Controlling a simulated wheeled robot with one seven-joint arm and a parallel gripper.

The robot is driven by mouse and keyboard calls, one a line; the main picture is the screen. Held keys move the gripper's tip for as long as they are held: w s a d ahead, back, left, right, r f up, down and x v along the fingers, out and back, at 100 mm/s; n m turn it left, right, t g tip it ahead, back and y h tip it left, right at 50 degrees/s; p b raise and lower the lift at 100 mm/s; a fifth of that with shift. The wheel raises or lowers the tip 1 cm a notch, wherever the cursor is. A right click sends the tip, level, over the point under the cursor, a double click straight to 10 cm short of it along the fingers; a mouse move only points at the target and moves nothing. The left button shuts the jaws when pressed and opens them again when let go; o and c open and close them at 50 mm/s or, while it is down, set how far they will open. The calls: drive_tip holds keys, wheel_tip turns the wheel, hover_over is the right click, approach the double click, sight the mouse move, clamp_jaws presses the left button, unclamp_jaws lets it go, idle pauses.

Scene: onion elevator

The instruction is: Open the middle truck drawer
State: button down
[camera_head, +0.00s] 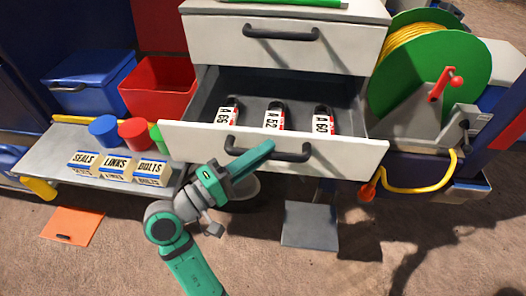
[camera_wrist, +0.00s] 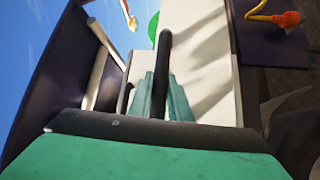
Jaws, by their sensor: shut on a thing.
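The middle truck drawer (camera_head: 345,160) is pulled out, with its white front standing forward of the drawer above and its grey inside showing. Its dark bar handle (camera_head: 290,155) is on the front face. My green gripper (camera_head: 262,152) is at the left part of this handle, shut on it. In the wrist view the dark handle bar (camera_wrist: 163,55) runs between my two green fingers (camera_wrist: 162,98). Several dark labelled items (camera_head: 274,116) lie inside the drawer.
A closed white drawer (camera_head: 220,50) is above. A grey shelf with labelled boxes (camera_head: 116,166) and cups is at left, near a red bin (camera_head: 155,88). A green hose reel (camera_head: 470,65) is at right. A grey plate (camera_head: 310,225) lies on the floor in front.

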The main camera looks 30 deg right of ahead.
drive_tip(key=c, duration=1.7)
unclamp_jaws()
drive_tip(key=shift+o, duration=0.2)
drive_tip(key=s+a+f, duration=0.1)
drive_tip(key=a, duration=0.9)
drive_tip(key=shift+a+f, duration=0.25)
drive_tip(key=shift+a, duration=0.1)
drive_tip(key=shift+s, duration=0.1)
